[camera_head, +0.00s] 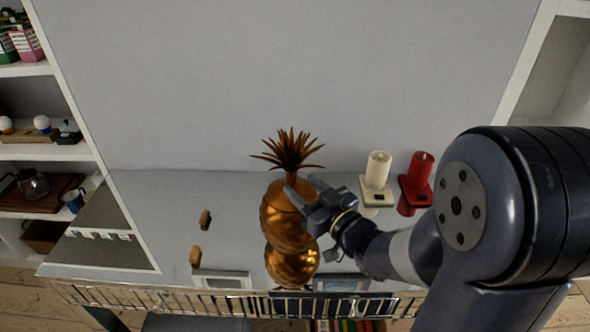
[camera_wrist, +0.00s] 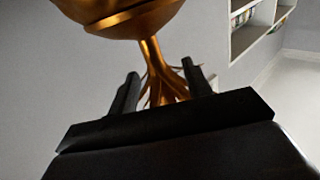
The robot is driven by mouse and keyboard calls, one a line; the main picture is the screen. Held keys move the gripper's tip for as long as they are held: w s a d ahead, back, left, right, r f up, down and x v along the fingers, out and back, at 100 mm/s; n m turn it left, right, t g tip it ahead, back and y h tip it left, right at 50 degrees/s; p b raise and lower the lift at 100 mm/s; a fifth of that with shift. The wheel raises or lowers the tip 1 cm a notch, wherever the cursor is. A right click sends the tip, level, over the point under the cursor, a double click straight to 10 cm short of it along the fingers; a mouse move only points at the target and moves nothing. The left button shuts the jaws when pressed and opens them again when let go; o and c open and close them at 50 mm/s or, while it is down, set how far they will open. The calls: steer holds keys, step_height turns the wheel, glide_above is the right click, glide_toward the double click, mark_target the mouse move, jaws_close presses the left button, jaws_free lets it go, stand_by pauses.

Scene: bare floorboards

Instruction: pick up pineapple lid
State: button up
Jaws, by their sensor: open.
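A copper-gold pineapple container (camera_head: 287,226) stands upright on the glossy surface. Its lid, topped by a spiky leaf crown (camera_head: 290,148), sits on the body. My gripper (camera_head: 302,188) is open at the right front of the lid, just below the crown. In the wrist view, the picture is turned over: the golden body (camera_wrist: 135,18) is at the top and the lid's stem and leaves (camera_wrist: 160,65) hang below it. The leaves show between the two spread fingers of my gripper (camera_wrist: 160,88). I cannot tell whether either finger touches them.
A cream candle (camera_head: 378,170) and a red candle (camera_head: 420,172) stand right of the pineapple, near my arm. Two small wooden pieces (camera_head: 205,219) lie to the left. Frames and a metal rail (camera_head: 150,298) line the front. A shelf (camera_head: 45,152) stands at far left.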

mark_target(286, 167)
steer(key=x, duration=0.2)
steer(key=p+x, duration=0.1)
steer(key=x, duration=0.2)
steer(key=p+x, duration=0.1)
steer(key=x, duration=0.2)
steer(key=shift+w+d+r, duration=0.1)
steer(key=shift+w+d, duration=0.2)
steer(key=shift+w, duration=0.05)
jaws_close()
